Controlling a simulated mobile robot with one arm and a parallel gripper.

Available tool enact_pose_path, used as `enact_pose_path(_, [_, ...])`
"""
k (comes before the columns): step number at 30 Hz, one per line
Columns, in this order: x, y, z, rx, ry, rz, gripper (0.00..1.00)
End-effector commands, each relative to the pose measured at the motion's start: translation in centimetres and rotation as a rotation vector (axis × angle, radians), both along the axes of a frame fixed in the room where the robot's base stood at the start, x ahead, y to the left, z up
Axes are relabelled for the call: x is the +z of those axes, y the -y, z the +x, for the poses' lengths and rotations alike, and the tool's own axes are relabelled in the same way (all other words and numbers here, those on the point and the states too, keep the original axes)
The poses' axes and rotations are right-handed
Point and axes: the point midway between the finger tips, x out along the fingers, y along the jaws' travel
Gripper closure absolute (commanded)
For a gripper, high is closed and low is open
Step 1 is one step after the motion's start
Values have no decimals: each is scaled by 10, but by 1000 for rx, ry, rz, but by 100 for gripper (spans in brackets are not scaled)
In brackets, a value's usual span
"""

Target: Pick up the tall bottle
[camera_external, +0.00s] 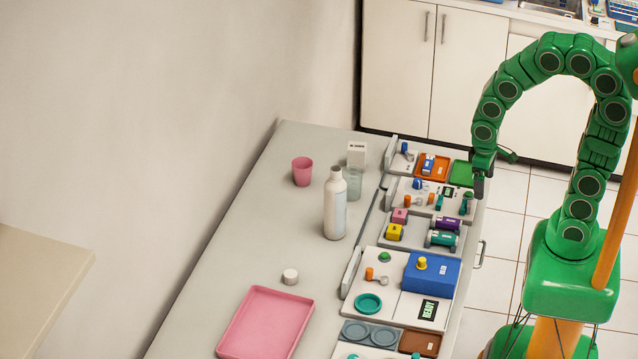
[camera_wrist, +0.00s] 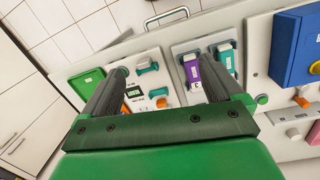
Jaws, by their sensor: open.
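My gripper (camera_external: 479,187) is at the right edge of the counter, above the panels and well to the right of the bottle. In the wrist view my gripper (camera_wrist: 158,85) shows two dark fingers spread apart with nothing held between them. The bottle does not show in the wrist view.
A pink cup (camera_external: 302,171), a white box (camera_external: 357,155) and a translucent cup (camera_external: 354,183) stand behind the bottle. A white cap (camera_external: 290,277) and a pink tray (camera_external: 266,323) lie nearer. Panels with a blue box (camera_external: 431,273) line the right. Counter left of the bottle is clear.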

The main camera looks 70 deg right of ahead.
Motion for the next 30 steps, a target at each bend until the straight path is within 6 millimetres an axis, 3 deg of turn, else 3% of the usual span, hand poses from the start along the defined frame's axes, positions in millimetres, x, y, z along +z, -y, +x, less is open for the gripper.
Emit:
enact_pose_path(5, [-21,17,26,-15,37,-35,7])
enact_pose_path(8, [-26,39,59,1,114,-93,7])
enact_pose_path(12, [-26,65,115,49,256,-170,7])
enact_pose_path(17, [-23,83,186,137,431,-221,7])
enact_pose_path(23, [-25,72,264,281,630,-195,7])
enact_pose_path(30, [-38,18,329,476,811,-28,7])
